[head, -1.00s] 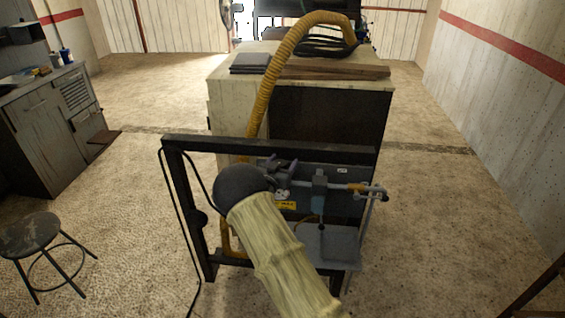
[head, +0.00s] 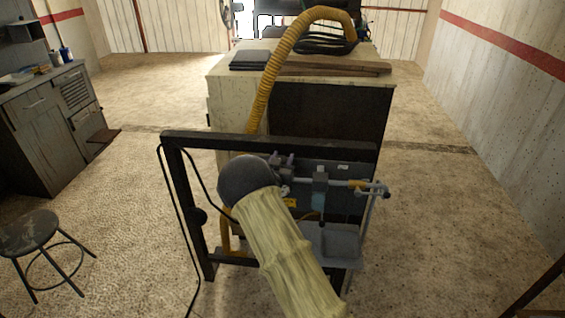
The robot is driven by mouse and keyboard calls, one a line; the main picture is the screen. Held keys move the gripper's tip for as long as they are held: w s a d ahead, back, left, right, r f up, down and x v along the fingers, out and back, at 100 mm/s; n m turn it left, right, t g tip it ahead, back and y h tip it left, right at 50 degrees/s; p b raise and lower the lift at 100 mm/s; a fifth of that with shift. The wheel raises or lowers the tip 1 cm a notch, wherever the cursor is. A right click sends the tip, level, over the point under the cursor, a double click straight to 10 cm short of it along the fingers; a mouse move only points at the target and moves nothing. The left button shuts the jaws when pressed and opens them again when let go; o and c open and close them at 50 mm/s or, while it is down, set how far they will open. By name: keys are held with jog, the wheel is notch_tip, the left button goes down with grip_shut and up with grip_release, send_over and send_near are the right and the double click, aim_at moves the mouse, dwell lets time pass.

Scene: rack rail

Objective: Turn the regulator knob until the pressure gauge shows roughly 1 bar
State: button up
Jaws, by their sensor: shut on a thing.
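My gripper (head: 284,163) is at the dark panel inside the black rack frame, partly hidden behind my arm's round dark wrist. It is shut at the regulator, on what appears to be the knob; the knob itself is too small and covered to make out. A small pale round part (head: 285,189) just below the gripper may be the pressure gauge, but its needle and reading cannot be made out. A grey pipe with a blue-grey filter bowl (head: 319,187) and a yellow-orange fitting (head: 357,184) runs to the right of the gripper.
The black rack frame (head: 185,205) surrounds the panel, with a grey tray (head: 335,243) low on the right. A large cabinet (head: 228,105) with a yellow hose (head: 270,80) stands behind.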

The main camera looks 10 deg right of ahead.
jog(key=o, duration=1)
jog(key=shift+s+a, duration=0.1)
jog(key=b+v, duration=0.3)
jog(key=v, duration=1.4)
jog(key=shift+s, duration=0.1)
